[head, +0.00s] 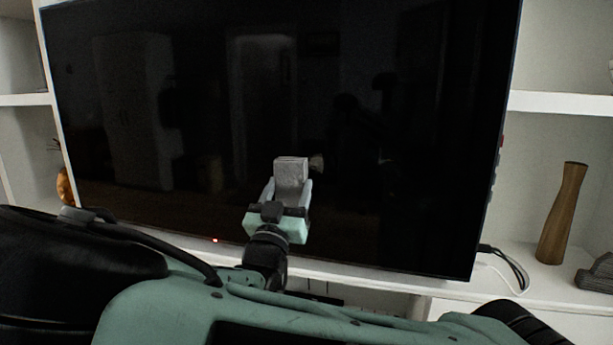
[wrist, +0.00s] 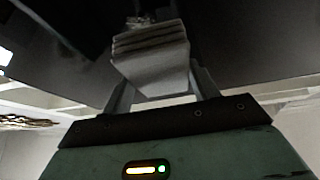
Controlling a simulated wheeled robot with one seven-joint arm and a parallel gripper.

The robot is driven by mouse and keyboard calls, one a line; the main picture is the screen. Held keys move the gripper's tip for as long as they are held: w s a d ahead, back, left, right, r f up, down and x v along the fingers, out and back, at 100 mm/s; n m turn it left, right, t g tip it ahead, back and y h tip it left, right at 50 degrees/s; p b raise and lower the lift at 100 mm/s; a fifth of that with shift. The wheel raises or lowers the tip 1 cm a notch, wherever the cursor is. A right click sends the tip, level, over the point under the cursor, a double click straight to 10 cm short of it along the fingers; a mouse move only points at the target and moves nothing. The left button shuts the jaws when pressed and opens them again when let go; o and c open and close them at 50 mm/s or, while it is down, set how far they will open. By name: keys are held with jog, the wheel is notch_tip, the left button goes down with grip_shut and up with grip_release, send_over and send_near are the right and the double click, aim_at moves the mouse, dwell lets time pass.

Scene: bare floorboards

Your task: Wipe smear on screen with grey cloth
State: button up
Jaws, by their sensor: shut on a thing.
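My gripper (head: 287,191) is shut on the folded grey cloth (head: 291,172), which stands out past the fingertips. In the head view the cloth is in front of the lower middle of the large dark screen (head: 400,120). The wrist view shows the cloth (wrist: 152,62) between the two fingers, its folded layers facing the screen (wrist: 240,35). I cannot tell whether the cloth touches the screen. A small pale patch (head: 316,162) shows just right of the cloth; I cannot tell if it is the smear or a reflection.
White shelving surrounds the screen. A brown wooden vase (head: 562,214) stands on the right shelf (head: 520,275), with a dark grey object (head: 597,272) beside it. Cables (head: 505,265) lie near the screen's lower right corner. An orange ornament (head: 65,186) sits at the left.

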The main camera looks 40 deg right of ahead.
jog(key=shift+d, duration=0.1)
jog(key=shift+w+d+r, duration=0.3)
jog(key=shift+w+d, duration=0.35)
jog(key=shift+d, duration=0.25)
jog(key=shift+w+d+r, duration=0.25)
jog(key=shift+w+d, duration=0.45)
jog(key=shift+d, duration=0.15)
jog(key=shift+w+d+r, duration=0.3)
jog(key=shift+w+d, duration=0.35)
jog(key=shift+d, duration=0.25)
jog(key=shift+w+d, duration=0.65)
jog(key=shift+d, duration=0.2)
jog(key=shift+s+d, duration=0.55)
jog(key=shift+s, duration=0.3)
jog(key=shift+s+d, duration=0.55)
jog(key=shift+s, duration=0.3)
jog(key=shift+d, duration=0.1)
jog(key=shift+w, duration=0.15)
jog(key=shift+w+a+b, duration=0.15)
jog(key=shift+w+a, duration=0.4)
jog(key=shift+w, duration=0.3)
jog(key=shift+w+a+b, duration=0.15)
jog(key=shift+w+a, duration=0.4)
jog(key=shift+w, duration=0.25)
jog(key=shift+c, duration=0.3)
